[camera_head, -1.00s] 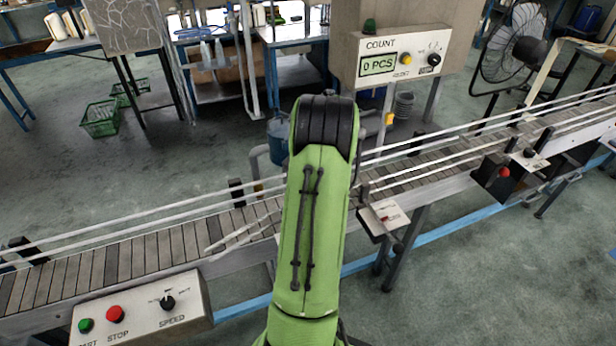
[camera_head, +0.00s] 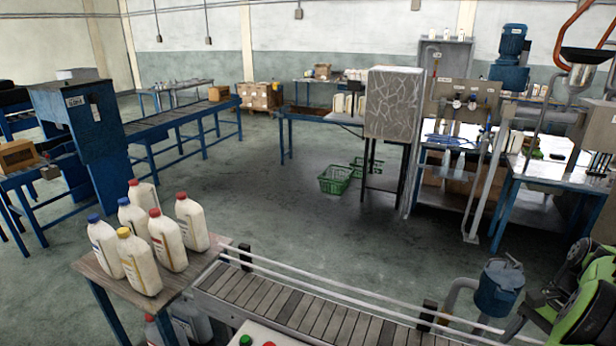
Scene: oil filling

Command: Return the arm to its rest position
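Part of my green arm with black joints (camera_head: 580,300) shows at the lower right edge of the head view. My gripper is not in the picture, so its state and anything in it are hidden. Several white bottles (camera_head: 166,240) with red, blue and yellow caps stand upright on a small wooden-topped table (camera_head: 95,270) at the lower left. The slatted conveyor (camera_head: 290,305) runs from beside that table towards the lower right, and the part of it in view is empty.
A blue pump-like vessel (camera_head: 498,288) stands beside the conveyor, left of my arm. Green crates (camera_head: 336,180) lie on the floor behind. A blue machine (camera_head: 80,125) with a long roller table stands at the left. The middle floor is open.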

